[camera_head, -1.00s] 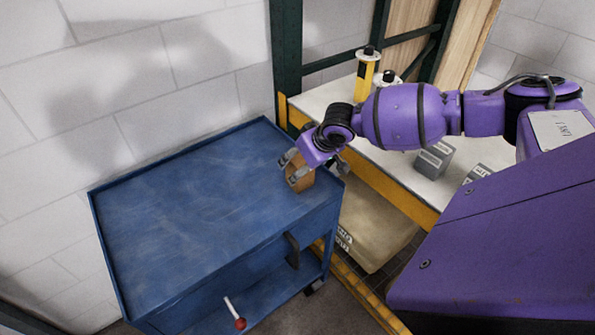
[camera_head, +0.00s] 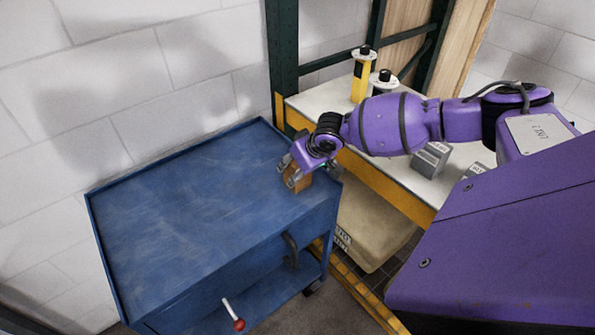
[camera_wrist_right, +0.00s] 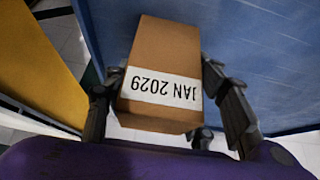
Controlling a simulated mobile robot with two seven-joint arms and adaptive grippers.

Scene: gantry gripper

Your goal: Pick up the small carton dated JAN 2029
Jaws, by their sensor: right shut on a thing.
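A small brown carton (camera_wrist_right: 163,72) with a white label reading JAN 2029, upside down in the right wrist view, sits between the fingers of my right gripper (camera_wrist_right: 168,105). The fingers are shut on its two sides. In the head view the carton (camera_head: 296,180) shows as a brown block under my right gripper (camera_head: 294,172), over the right end of the blue cart top (camera_head: 190,210). I cannot tell whether its underside touches the cart top. My left gripper is not in view.
A beige sack-like bundle (camera_head: 372,230) lies below. Most of the cart top is bare.

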